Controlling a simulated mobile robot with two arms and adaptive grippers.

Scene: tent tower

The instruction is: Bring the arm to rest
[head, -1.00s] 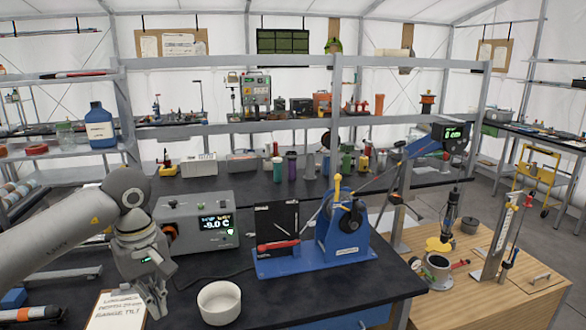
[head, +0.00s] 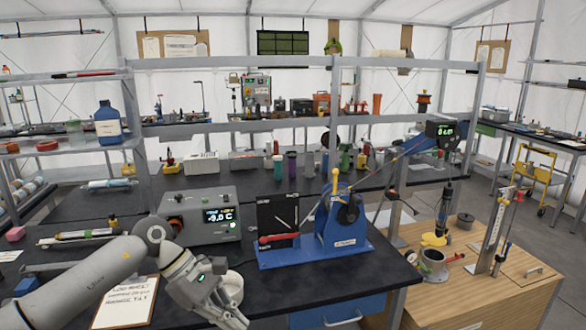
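My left arm comes in from the lower left of the head view. I see nothing clearly held. My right gripper is not in view.
A clipboard (head: 122,301) lies left of the gripper. A grey control box (head: 202,215) and a blue winch stand (head: 342,228) stand behind it on the bench (head: 270,292). A wooden table (head: 470,290) with a measuring post stands at the right.

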